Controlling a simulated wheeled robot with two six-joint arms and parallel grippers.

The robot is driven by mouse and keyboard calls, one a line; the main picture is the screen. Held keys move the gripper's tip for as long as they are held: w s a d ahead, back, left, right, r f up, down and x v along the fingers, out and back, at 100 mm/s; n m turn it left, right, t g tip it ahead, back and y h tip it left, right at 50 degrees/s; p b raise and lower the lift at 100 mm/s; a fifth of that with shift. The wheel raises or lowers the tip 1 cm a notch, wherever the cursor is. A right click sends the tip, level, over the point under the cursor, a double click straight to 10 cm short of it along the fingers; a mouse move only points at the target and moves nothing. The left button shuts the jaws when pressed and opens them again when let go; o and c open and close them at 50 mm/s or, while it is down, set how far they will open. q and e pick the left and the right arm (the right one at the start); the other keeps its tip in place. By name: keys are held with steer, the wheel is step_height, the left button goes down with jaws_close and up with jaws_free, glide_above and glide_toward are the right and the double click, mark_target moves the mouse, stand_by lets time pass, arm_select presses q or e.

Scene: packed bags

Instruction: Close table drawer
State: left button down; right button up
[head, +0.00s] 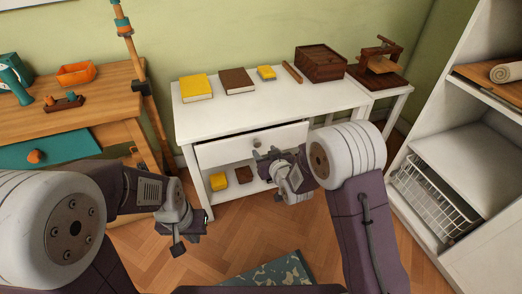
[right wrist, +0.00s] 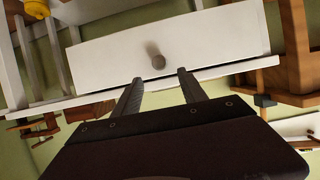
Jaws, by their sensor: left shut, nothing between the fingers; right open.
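The white table (head: 330,98) has one drawer (head: 222,151) under its top, with a round grey knob (head: 257,142). The drawer front also shows in the right wrist view (right wrist: 215,38), with its knob (right wrist: 157,60) at the middle. A thin dark gap runs along one long edge of the front there; the drawer looks slightly out, by how much I cannot tell. My right gripper (head: 263,158) is at the drawer front. Its open, empty fingers (right wrist: 160,88) are spread to either side of the knob's line; I cannot tell whether they touch. My left gripper (head: 190,230) is shut and empty, low left of the table.
Books (head: 197,87), a wooden box (head: 320,63) and small items stand on the table top. A wooden desk (head: 95,108) is at left, a white shelf with a wire basket (head: 432,200) at right. A patterned mat (head: 275,272) lies on the floor.

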mark_target(258, 144)
steer(key=b+x, duration=0.1)
steer(key=x, duration=0.1)
steer(key=b+x, duration=0.1)
steer(key=x, duration=0.4)
steer(key=shift+f+b, duration=0.3)
steer(key=shift+b, duration=0.1)
steer(key=shift+w+a+f, duration=0.1)
steer(key=shift+w+a, duration=0.05)
steer(key=shift+w, duration=0.45)
jaws_close()
stand_by(0.3)
